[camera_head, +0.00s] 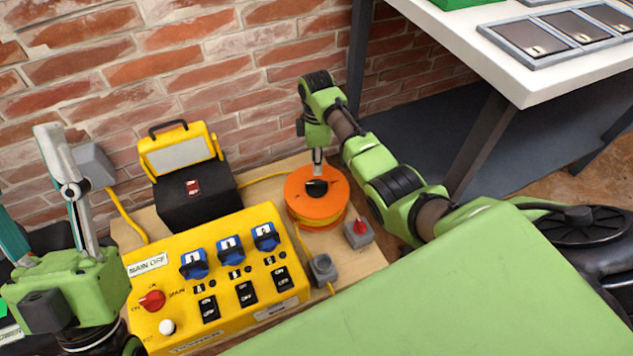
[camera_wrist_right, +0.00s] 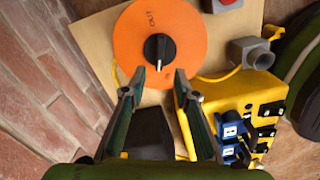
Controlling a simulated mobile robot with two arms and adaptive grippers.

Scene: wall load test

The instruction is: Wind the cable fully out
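The orange cable reel (camera_head: 300,200) lies flat on the wooden board, with yellow cable (camera_head: 322,228) wound under its disc. The right wrist view shows the disc (camera_wrist_right: 190,30) with the word OUT and a black knob (camera_wrist_right: 158,48). The knob (camera_head: 317,188) also shows in the head view. My right gripper (camera_head: 317,160) points down just above the knob. In the right wrist view its two fingers (camera_wrist_right: 155,76) are apart with nothing between the tips. My left gripper (camera_head: 30,175) is at the left edge, its fingers spread and empty; it is partly cut off.
A yellow switch panel (camera_head: 225,270) stands in front of the reel. A black box with a yellow lamp (camera_head: 197,195) is behind it. A grey box with a red switch (camera_head: 358,236) and a grey cable fitting (camera_head: 322,268) sit beside the reel. A white table (camera_head: 500,60) is at right.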

